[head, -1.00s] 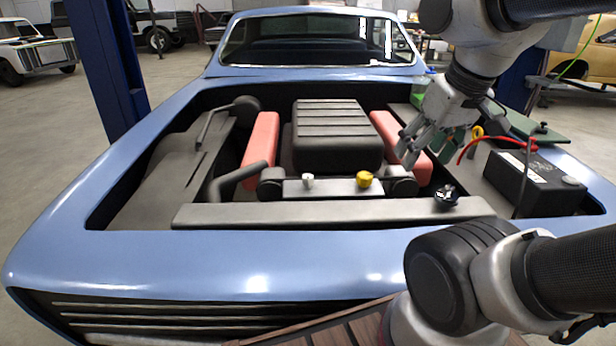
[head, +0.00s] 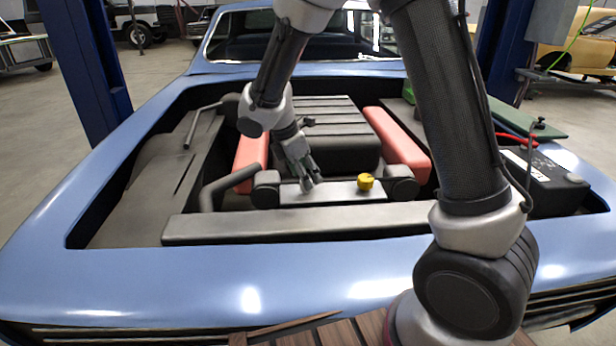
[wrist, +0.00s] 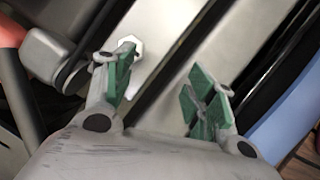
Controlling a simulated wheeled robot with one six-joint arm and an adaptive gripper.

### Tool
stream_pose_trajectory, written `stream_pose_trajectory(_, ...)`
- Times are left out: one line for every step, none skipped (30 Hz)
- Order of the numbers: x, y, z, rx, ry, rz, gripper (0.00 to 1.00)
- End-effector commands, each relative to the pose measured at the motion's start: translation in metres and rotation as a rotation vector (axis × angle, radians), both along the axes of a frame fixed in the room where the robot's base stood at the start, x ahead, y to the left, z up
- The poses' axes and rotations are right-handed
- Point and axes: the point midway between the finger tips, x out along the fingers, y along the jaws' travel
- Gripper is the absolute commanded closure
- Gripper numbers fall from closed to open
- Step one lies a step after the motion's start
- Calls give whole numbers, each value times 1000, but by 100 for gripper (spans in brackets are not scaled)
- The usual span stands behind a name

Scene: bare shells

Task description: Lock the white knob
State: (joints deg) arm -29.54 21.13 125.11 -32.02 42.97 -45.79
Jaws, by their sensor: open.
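The white knob (wrist: 132,43) shows in the wrist view as a pale, faceted piece on the light engine cover (wrist: 150,55). It is partly hidden behind the left finger. In the head view my gripper hides the knob. My gripper (head: 308,184) points down at the left part of that cover, close above it. In the wrist view my gripper (wrist: 163,88) is open, with green pads apart and nothing between them. The knob lies beyond the left fingertip, not between the pads. I cannot tell whether the finger touches it.
A yellow knob (head: 365,181) stands on the same cover to the right. A black hose (head: 232,184) and red cover (head: 252,160) are at the left, another red cover (head: 398,142) at the right. A grey crossbar (head: 300,222) runs in front. The battery (head: 545,185) is far right.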

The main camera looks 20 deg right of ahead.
Motion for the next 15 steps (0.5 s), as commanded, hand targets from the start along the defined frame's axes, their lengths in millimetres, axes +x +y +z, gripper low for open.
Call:
stream_pose_trajectory(13,5,6,-3,-6,86,44)
stream_pose_trajectory(19,7,9,-7,-7,142,44)
stream_pose_trajectory(24,10,12,-11,-5,204,44)
stream_pose_trajectory(27,12,13,-17,-1,247,44)
stream_pose_trajectory(29,12,14,-22,5,283,44)
stream_pose_trajectory(30,13,14,-27,14,323,44)
stream_pose_trajectory(31,14,14,-29,19,345,44)
stream_pose_trajectory(31,14,13,-30,25,362,44)
stream_pose_trajectory(32,14,12,-32,31,380,44)
stream_pose_trajectory(32,13,11,-33,34,389,44)
stream_pose_trajectory(32,12,9,-34,36,393,44)
stream_pose_trajectory(33,11,5,-36,39,396,44)
stream_pose_trajectory(34,9,1,-37,40,396,44)
stream_pose_trajectory(34,7,-3,-36,40,396,44)
stream_pose_trajectory(36,5,-9,-35,41,396,44)
